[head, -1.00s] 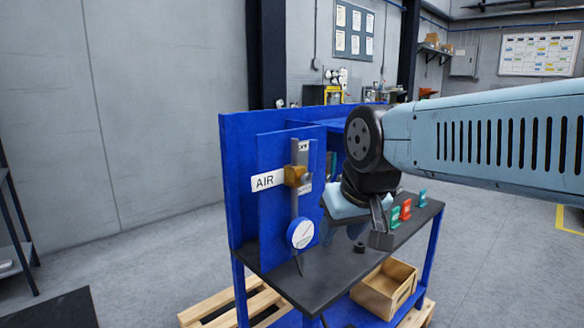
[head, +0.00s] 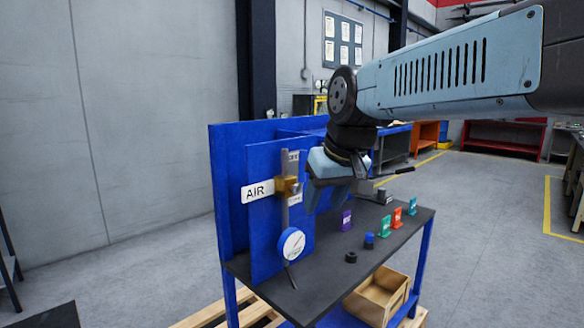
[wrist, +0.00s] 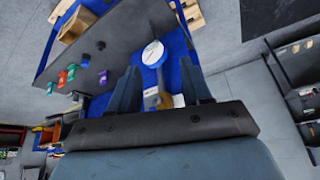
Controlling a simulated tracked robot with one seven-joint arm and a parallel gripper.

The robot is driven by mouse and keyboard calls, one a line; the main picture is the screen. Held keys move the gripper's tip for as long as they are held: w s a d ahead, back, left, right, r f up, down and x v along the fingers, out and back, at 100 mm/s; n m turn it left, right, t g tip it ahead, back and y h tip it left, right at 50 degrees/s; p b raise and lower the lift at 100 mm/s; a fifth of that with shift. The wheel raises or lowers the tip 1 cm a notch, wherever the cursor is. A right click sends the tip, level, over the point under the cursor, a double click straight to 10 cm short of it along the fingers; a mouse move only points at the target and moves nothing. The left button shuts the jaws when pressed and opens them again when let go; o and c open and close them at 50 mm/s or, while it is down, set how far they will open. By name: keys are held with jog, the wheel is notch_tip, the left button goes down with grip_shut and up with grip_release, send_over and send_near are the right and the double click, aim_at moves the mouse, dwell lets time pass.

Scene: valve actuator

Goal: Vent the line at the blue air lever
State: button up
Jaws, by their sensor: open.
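The brass valve (head: 288,188) sits on a grey vertical pipe on the blue panel, to the right of the white AIR label (head: 257,191). I cannot make out a blue lever clearly against the blue panel. A round white gauge (head: 291,243) is below the valve, and it also shows in the wrist view (wrist: 153,53). My gripper (head: 322,205) is open and empty, to the right of the valve at about its height. In the wrist view the valve (wrist: 152,98) shows between the two fingers of my gripper (wrist: 158,68). I see no contact.
The dark bench top (head: 330,280) holds a purple tag (head: 346,220), green, orange and teal tags, a blue-capped part (head: 369,241) and a black ring (head: 351,257). A wooden crate (head: 378,300) stands below. Floor to the right is open.

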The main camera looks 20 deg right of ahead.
jog(key=n+y, duration=0.1)
send_near(301, 164)
notch_tip(301, 164, up, 3)
jog(key=d, duration=0.1)
jog(key=shift+g, duration=0.4)
jog(key=x, duration=1.3)
jog(key=shift+w+f, duration=0.2)
jog(key=shift+w, duration=0.35)
grip_shut()
